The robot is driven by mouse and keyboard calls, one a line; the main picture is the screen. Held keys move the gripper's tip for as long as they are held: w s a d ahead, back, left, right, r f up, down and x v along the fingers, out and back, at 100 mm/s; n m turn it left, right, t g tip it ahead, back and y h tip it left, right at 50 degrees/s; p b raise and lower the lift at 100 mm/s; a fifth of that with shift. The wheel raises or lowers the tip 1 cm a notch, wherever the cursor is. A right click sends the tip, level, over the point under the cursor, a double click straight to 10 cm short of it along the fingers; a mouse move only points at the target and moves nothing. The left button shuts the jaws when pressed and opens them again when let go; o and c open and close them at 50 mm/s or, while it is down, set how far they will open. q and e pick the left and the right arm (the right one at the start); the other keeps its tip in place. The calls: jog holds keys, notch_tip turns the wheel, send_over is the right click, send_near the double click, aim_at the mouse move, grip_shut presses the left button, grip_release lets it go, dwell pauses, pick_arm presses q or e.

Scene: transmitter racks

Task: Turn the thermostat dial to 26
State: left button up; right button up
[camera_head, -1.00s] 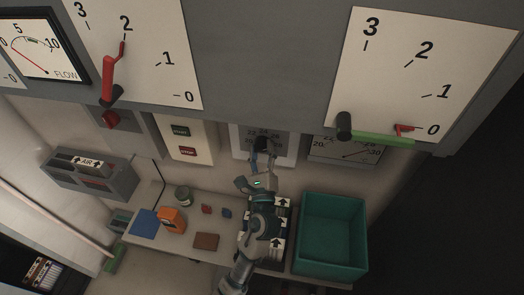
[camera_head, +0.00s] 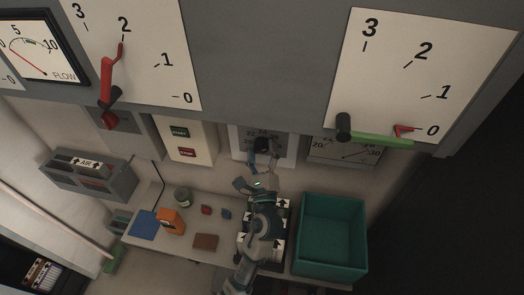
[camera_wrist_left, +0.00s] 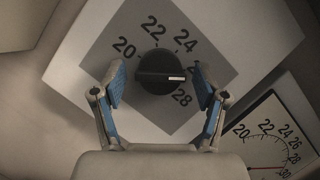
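The thermostat dial is a black round knob (camera_wrist_left: 160,72) with a white pointer line, on a grey plate numbered 20, 22, 24 and 28. Its pointer aims right, between 24 and 28; any mark there is hidden by my right-hand finger. In the head view the dial (camera_head: 262,144) sits on a white panel below the big grey cabinet. My left gripper (camera_wrist_left: 160,88) is open, its blue pads on either side of the knob with gaps visible at both sides. In the head view the left gripper (camera_head: 261,158) is just below the dial. My right gripper is not in view.
A thermometer gauge (camera_wrist_left: 275,135) with a red needle is right of the dial. Start and stop buttons (camera_head: 184,142) are to its left. A green bin (camera_head: 331,235) and a shelf (camera_head: 180,247) with small items lie below. A lever with a green handle (camera_head: 382,139) juts out above right.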

pick_arm(q)
jog(key=shift+s, duration=0.2)
jog(key=v, duration=1.1)
jog(key=shift+s+f, duration=0.15)
jog(key=shift+s, duration=0.15)
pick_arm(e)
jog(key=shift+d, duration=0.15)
pick_arm(q)
jog(key=shift+d, duration=0.1)
